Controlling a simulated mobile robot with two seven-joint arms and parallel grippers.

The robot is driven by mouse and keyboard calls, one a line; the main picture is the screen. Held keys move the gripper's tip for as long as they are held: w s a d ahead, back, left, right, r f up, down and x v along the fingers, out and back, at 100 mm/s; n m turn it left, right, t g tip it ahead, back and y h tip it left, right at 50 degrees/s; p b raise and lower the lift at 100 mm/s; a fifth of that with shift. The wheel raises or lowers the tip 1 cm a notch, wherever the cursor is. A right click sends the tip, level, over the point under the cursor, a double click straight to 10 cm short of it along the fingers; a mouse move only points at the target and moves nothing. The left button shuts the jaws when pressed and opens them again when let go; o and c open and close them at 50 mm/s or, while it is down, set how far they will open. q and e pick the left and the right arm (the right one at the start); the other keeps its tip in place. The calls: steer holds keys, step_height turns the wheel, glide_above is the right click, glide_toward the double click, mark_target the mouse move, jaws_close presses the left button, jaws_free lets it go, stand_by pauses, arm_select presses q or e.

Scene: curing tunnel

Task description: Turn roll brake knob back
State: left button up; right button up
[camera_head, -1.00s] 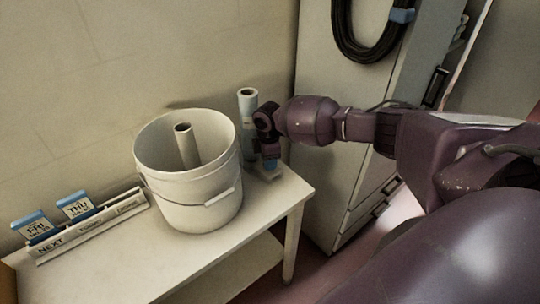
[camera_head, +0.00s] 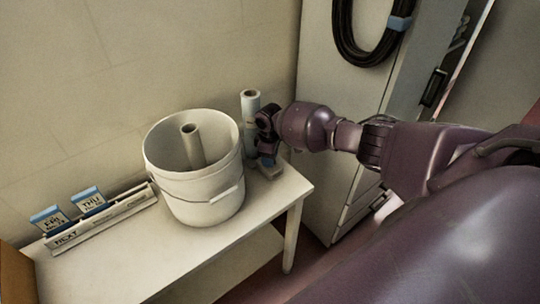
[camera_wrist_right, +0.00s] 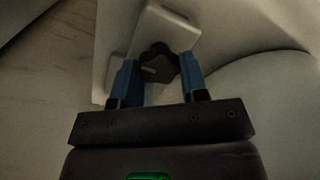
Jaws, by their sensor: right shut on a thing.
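A dark lobed knob (camera_wrist_right: 158,63) sits on a pale base (camera_wrist_right: 178,28) in the right wrist view. My right gripper (camera_wrist_right: 159,80) has its blue fingers on either side of the knob and is shut on it. In the head view my right gripper (camera_head: 267,157) points down at the table's right end, beside an upright pale roll (camera_head: 250,104). The knob is hidden behind my gripper there. My left gripper is out of view.
A large white bucket (camera_head: 208,207) with a tube (camera_head: 193,147) inside stands left of my right gripper on the white table (camera_head: 140,262). A label rack (camera_head: 108,220) stands further left. A grey cabinet (camera_head: 345,80) with a hanging black cable (camera_head: 340,25) is at right.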

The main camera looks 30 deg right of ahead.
stand_by(0.3)
steer(key=o, duration=0.9)
step_height(320, 180, up, 11)
steer(key=shift+f, duration=0.1)
steer(key=shift+a+f, duration=0.1)
stand_by(0.4)
